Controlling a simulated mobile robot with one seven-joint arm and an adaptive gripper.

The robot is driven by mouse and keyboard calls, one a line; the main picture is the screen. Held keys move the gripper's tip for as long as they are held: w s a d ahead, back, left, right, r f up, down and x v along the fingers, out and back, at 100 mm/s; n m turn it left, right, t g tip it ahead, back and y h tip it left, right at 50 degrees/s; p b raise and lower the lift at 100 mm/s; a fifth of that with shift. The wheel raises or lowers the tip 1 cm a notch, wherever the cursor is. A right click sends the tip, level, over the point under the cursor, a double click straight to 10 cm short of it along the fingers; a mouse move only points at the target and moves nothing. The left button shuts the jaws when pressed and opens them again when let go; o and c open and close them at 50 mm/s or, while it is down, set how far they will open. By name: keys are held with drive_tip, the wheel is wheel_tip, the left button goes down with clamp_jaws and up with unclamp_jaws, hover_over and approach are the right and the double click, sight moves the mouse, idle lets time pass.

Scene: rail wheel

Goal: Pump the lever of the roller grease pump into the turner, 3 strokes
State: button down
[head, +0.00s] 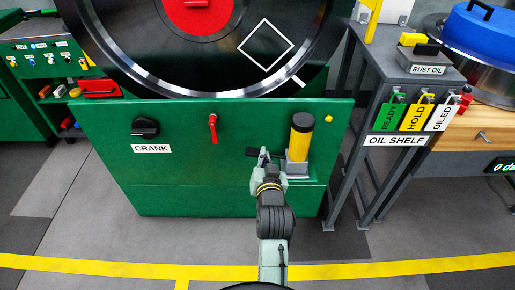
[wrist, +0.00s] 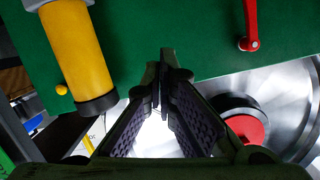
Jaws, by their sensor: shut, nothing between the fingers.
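The grease pump (head: 300,140) has a yellow cylinder with a black top. It stands on a grey base at the right of the green turner front (head: 200,180). In the wrist view the pump (wrist: 75,50) is at upper left, its black end pointing down. A short black piece (head: 251,152) sticks out left of my gripper, perhaps the pump lever's grip; I cannot tell. My gripper (head: 265,155) is just left of the pump base, in front of the turner. In the wrist view its fingers (wrist: 163,85) are together with nothing seen between them.
A red handle (head: 213,128) hangs on the turner front, left of my gripper. A black crank knob (head: 145,127) is farther left. The large wheel (head: 200,75) rises above. The oil shelf (head: 395,85) with its tags stands close on the right. The floor in front is clear.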

drive_tip(key=p, duration=0.2)
hover_over(259, 149)
drive_tip(key=s, duration=0.3)
drive_tip(key=f, duration=0.2)
wheel_tip(259, 149, down, 3)
drive_tip(key=shift+f, duration=0.6)
